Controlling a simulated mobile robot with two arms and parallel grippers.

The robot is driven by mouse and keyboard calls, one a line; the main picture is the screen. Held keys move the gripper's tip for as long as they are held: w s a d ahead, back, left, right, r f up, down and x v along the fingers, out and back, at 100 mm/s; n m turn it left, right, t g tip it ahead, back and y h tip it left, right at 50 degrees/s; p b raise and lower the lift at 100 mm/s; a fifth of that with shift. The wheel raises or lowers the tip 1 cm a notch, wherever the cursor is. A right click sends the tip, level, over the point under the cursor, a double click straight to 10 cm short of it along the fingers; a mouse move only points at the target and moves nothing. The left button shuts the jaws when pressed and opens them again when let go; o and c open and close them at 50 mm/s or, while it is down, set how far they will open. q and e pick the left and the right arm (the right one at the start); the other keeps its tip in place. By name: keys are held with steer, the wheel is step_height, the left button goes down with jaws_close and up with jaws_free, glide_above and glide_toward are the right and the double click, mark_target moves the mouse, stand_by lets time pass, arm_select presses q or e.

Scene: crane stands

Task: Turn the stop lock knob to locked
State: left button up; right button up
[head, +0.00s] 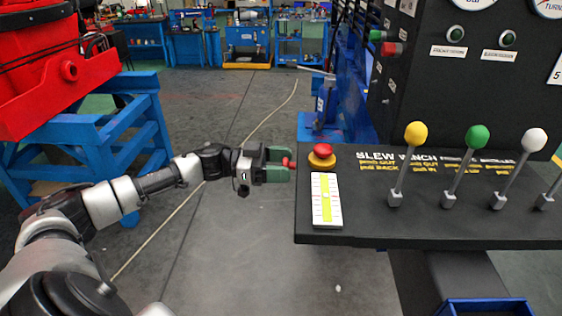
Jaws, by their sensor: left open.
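A small red knob (289,163) shows at the left edge of the black console (345,238); it looks like the stop lock knob. My left gripper (280,164) reaches it from the left, with green fingers above and below it. The gripper is open, and the red piece shows between its fingertips. I cannot tell whether the fingers touch it, or which way the knob is turned. A red mushroom button (322,151) on a yellow base stands on the console top, just right of the gripper. My right gripper is not in view.
Levers with yellow (415,133), green (476,138) and white (534,140) balls stand on the console. A white and yellow label plate (326,200) lies near its left edge. A blue stand (90,130) holds red machinery at left.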

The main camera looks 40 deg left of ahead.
arm_select(q)
steer(key=shift+c, duration=0.2)
steer(key=c, duration=0.8)
steer(key=shift+c, duration=0.3)
steer(key=shift+m, duration=0.3)
steer(key=shift+s+f+m+b, duration=0.1)
steer(key=shift+f+m+b, duration=0.05)
steer(key=shift+m+b, duration=3.55)
steer(key=shift+s+f+m+b, duration=0.1)
steer(key=shift+m+b, duration=2.35)
steer(key=shift+m, duration=2.45)
